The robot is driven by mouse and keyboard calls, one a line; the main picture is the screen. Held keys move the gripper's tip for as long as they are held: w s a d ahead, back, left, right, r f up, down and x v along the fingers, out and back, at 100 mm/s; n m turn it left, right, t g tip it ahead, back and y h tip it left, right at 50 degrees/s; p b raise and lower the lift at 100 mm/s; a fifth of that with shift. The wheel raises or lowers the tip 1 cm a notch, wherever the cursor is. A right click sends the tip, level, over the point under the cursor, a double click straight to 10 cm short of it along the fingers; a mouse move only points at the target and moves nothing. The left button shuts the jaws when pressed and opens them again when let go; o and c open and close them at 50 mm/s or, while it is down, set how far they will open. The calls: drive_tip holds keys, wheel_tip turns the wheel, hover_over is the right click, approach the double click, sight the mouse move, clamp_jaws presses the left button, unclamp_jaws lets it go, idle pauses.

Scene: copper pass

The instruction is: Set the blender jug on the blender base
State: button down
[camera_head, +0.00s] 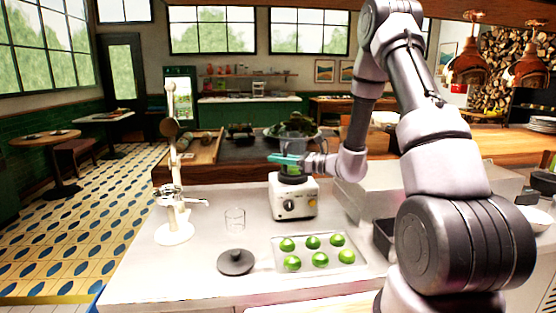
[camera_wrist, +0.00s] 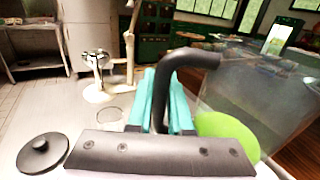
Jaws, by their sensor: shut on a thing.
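The blender base (camera_head: 294,198) is a cream box with a dial, standing on the pale counter in the head view. The clear blender jug (camera_wrist: 262,88) fills the right of the wrist view, with a black handle (camera_wrist: 180,66). My gripper (camera_head: 288,160) has teal fingers and is shut on this handle; they also show in the wrist view (camera_wrist: 160,100). In the head view the jug is over the base, partly hidden by my gripper. A green shape (camera_wrist: 228,130) shows at the jug's lower part. I cannot tell whether the jug touches the base.
A dark round lid (camera_head: 235,263) and a clear glass (camera_head: 235,220) are in front left of the base. A tray (camera_head: 350,262) of several limes is in front. A white stand device (camera_head: 174,232) is left. A dark bin (camera_head: 383,238) is right.

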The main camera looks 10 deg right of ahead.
drive_tip(key=shift+f, duration=0.55)
drive_tip(key=c, duration=1.1)
unclamp_jaws()
drive_tip(key=shift+d, duration=0.1)
drive_tip(key=v, duration=1.1)
